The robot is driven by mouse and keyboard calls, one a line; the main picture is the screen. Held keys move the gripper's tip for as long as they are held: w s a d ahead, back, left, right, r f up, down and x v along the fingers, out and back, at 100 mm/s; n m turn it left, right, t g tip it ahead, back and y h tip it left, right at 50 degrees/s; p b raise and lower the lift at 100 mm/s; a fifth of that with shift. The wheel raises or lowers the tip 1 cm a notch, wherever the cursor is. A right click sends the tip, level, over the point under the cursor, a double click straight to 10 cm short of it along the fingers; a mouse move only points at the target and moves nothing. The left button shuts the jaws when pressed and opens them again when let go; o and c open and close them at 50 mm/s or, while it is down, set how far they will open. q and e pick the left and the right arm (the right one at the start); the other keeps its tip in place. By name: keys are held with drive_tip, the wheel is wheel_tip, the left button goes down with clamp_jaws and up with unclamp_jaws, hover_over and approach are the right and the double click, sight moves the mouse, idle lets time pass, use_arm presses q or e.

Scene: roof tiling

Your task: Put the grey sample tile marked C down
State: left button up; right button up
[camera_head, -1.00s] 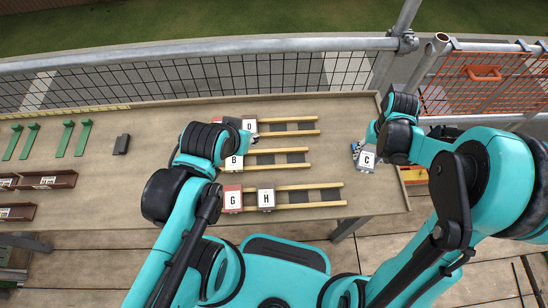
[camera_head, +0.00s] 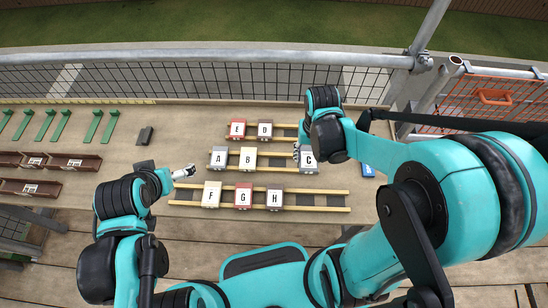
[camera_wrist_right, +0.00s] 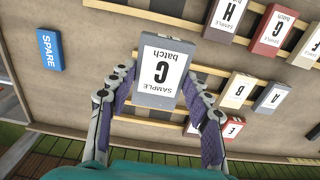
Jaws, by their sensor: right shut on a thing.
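The grey sample tile C (camera_head: 309,160) is at the right part of the middle pair of wooden rails (camera_head: 334,171), right of tile B (camera_head: 248,158) with a gap between them. In the right wrist view tile C (camera_wrist_right: 163,70) sits between the fingers of my right gripper (camera_wrist_right: 161,98), label showing, over the rails. My right gripper (camera_head: 299,152) is shut on it. I cannot tell whether the tile touches the rails. My left gripper (camera_head: 186,173) is left of the rails, with no tile visible at it; its opening is too small to judge.
Tile A (camera_head: 221,158) stands beside B. Tiles E (camera_head: 237,130) and D (camera_head: 265,131) are on the back rails; F (camera_head: 211,195), G (camera_head: 243,196) and H (camera_head: 275,199) are on the front rails. A blue SPARE block (camera_wrist_right: 50,49) lies on the bare table right of the rails (camera_head: 368,170).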

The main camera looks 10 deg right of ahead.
drive_tip(key=w+a+f+b, duration=0.2)
drive_tip(key=w+a+f, duration=0.1)
drive_tip(key=w+a, duration=0.1)
drive_tip(key=w+a+f+b, duration=0.1)
drive_tip(key=w+a+f, duration=0.2)
drive_tip(key=w+f, duration=0.1)
drive_tip(key=shift+w+a+b, duration=0.1)
drive_tip(key=shift+a+b, duration=0.25)
wheel_tip(320, 180, down, 4)
drive_tip(key=shift+b, duration=0.85)
drive_tip(key=shift+r, duration=0.1)
drive_tip(key=shift+f+b, duration=0.4)
drive_tip(key=shift+f, duration=0.1)
drive_tip(key=o, duration=1.2)
drive_tip(key=shift+c, duration=0.2)
drive_tip(key=shift+o, duration=0.6)
drive_tip(key=shift+r, duration=0.1)
